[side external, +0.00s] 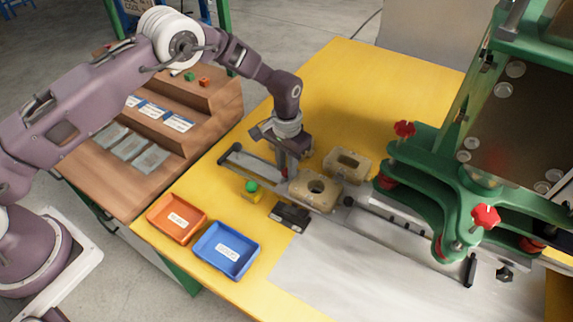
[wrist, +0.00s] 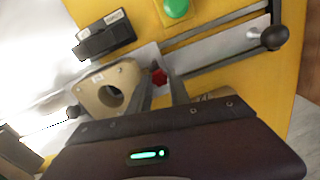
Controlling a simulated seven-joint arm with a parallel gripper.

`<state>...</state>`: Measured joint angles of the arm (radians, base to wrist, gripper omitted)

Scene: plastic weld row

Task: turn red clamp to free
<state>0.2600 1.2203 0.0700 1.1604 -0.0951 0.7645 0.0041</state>
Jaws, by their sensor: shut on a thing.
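My gripper (side external: 284,172) points down over the metal rail, and its fingertips are shut on the red clamp (wrist: 159,77). The clamp is a small red knob; in the wrist view it shows between the two fingertips (wrist: 160,84). In the side view only a bit of red shows at the fingertips, so which way the clamp is turned cannot be told. A tan block (side external: 302,195) with a round hole sits just right of the clamp in the side view; it also shows left of the fingers in the wrist view (wrist: 91,98).
A second tan block (side external: 334,167) stands behind. A green button (side external: 251,186), a black block (side external: 290,216), an orange tray (side external: 154,217) and a blue tray (side external: 202,251) are near the front. A green machine (side external: 440,178) with red knobs stands right. Yellow table behind is clear.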

